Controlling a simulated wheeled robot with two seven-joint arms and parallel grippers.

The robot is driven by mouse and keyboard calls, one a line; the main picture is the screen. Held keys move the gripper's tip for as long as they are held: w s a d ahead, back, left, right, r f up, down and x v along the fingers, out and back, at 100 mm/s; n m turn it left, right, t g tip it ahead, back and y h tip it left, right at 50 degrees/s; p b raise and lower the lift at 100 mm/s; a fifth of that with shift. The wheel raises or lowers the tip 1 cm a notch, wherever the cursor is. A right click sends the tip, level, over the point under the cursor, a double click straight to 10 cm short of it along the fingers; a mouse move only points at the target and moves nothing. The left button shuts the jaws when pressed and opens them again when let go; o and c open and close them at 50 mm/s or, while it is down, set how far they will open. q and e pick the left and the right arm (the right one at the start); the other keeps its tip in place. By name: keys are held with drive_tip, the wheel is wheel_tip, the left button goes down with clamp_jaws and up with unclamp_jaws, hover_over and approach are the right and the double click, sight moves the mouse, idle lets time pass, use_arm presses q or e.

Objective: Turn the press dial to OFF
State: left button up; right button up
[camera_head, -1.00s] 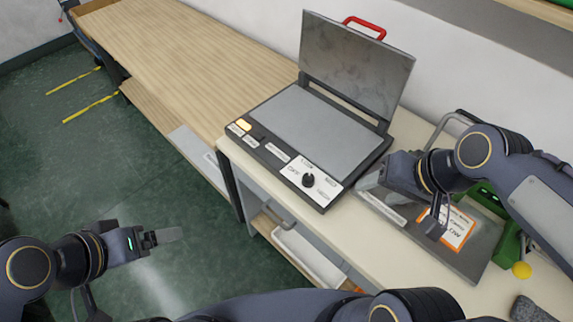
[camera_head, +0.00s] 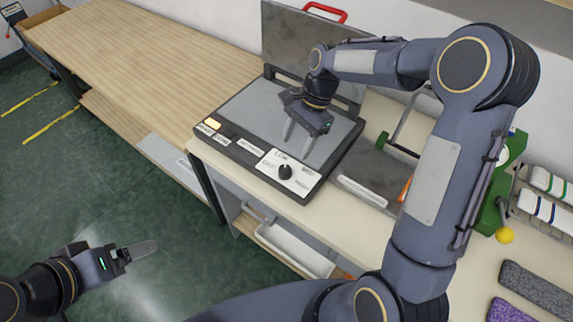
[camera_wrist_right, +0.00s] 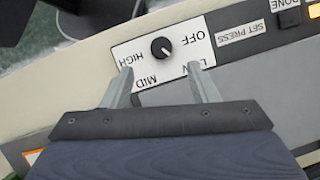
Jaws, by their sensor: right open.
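The press (camera_head: 330,172) stands on the bench with its lid (camera_head: 283,40) raised. Its black dial (camera_head: 285,172) sits on a white label plate at the front right corner. In the right wrist view the dial (camera_wrist_right: 162,47) is ringed by OFF, HIGH, MID and LOW, which read upside down; I cannot tell for sure where it points. My right gripper (camera_head: 297,140) is open and empty above the press plate, its fingers pointing toward the dial, which lies just beyond the fingertips. My left gripper (camera_head: 138,251) is away over the floor at lower left; its jaw gap is unclear.
A lit button (camera_head: 213,124) and labels line the press's front edge. The wooden bench (camera_head: 150,60) is clear to the left. Right of the press are a green frame with a yellow ball (camera_head: 505,235), a rack of rolls (camera_head: 550,195) and knitted swatches (camera_head: 538,288).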

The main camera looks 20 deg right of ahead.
sight(285, 168)
drive_tip(key=p+x, duration=0.1)
drive_tip(key=x, duration=0.7)
drive_tip(key=shift+a+f, duration=0.15)
drive_tip(key=c, duration=1)
drive_tip(key=shift+w, duration=0.1)
drive_tip(key=shift+n, duration=0.3)
drive_tip(key=n+g, duration=0.1)
drive_tip(key=n, duration=0.1)
drive_tip(key=n+h, duration=0.1)
drive_tip(key=n, duration=0.1)
drive_tip(key=shift+w+a+n+g, duration=0.1)
drive_tip(key=shift+w+n+g, duration=0.05)
drive_tip(key=shift+n+g, duration=0.2)
drive_tip(key=n+h, duration=0.1)
drive_tip(key=n, duration=0.2)
drive_tip(key=n+g+h, duration=0.1)
drive_tip(key=n, duration=0.2)
drive_tip(key=shift+a, duration=0.15)
drive_tip(key=shift+n+h, duration=0.3)
drive_tip(key=shift+n, duration=0.05)
